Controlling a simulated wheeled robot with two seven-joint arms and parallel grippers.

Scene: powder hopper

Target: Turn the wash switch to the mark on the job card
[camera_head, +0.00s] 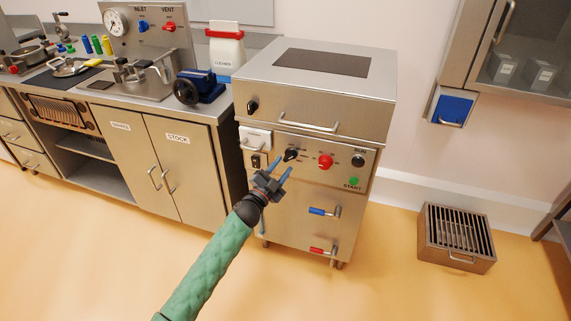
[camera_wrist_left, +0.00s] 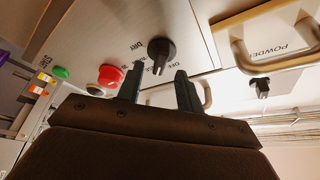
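The steel machine's panel carries a black rotary switch (camera_head: 290,155), left of a red knob (camera_head: 325,162). The switch also shows in the left wrist view (camera_wrist_left: 160,50), with small labels such as DRY and OFF near it; its wash name is not readable. My left gripper (camera_head: 277,172) is in front of the panel, just below and left of the black switch. In the left wrist view its two fingers (camera_wrist_left: 159,90) are apart with nothing held, and the switch lies just beyond them. I cannot make out a job card. My right gripper is not in view.
The panel also has a green START button (camera_head: 353,181) and another black knob (camera_head: 358,160). Blue (camera_head: 318,211) and red (camera_head: 318,250) valve handles stick out below. A POWDER drawer handle (camera_wrist_left: 238,50) is near the switch. The floor right of the machine is clear up to a grated box (camera_head: 455,240).

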